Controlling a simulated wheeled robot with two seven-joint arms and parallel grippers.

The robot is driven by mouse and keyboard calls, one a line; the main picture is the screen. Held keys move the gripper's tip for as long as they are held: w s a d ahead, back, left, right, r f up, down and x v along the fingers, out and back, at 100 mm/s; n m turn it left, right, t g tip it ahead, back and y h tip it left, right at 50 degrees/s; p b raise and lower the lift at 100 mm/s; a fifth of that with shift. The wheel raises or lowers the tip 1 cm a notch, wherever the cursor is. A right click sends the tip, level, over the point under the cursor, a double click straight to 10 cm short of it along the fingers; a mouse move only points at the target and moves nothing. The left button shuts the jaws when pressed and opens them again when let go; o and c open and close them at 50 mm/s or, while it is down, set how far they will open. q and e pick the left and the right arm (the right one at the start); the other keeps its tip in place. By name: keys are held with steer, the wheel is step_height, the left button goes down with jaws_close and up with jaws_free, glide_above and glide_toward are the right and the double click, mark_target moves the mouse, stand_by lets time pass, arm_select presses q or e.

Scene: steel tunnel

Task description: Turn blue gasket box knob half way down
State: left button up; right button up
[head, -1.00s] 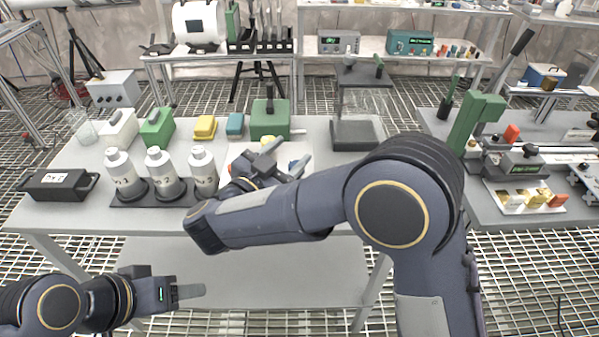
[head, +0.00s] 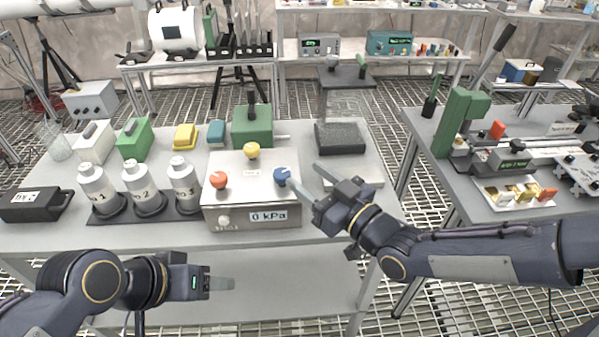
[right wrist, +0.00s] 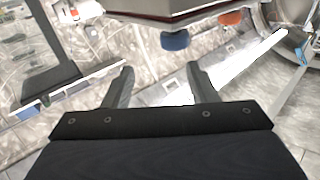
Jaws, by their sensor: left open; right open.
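The gasket box (head: 252,185) is a pale metal box on the table, with a "0 kPa" display on its front. On its top are a red-orange knob (head: 219,180), a yellow knob (head: 252,150) and a blue knob (head: 281,175) at the right. My right gripper (head: 303,176) is open just right of the blue knob, apparently empty. In the right wrist view the blue knob (right wrist: 175,41) lies beyond the open fingers (right wrist: 160,85), apart from them, with the orange knob (right wrist: 230,18) further right. My left gripper (head: 232,283) is open and empty, low in front of the table.
Several labelled white bottles (head: 140,186) stand in a dark rack left of the box. A green press-like block (head: 252,125) stands behind the box. A dark stand (head: 340,137) is behind my right gripper. Another bench (head: 480,200) is at the right.

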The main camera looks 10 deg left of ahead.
mark_target(282, 172)
steer(key=shift+n+g, duration=0.7)
steer(key=shift+g, duration=0.1)
steer(key=a, duration=0.2)
steer(key=w+a+f, duration=0.1)
steer(key=a, duration=0.1)
steer(key=w+a, duration=0.1)
steer(key=a, duration=0.1)
steer(key=shift+a+f, duration=0.15)
steer(key=shift+f, duration=0.1)
steer(key=shift+c, duration=0.2)
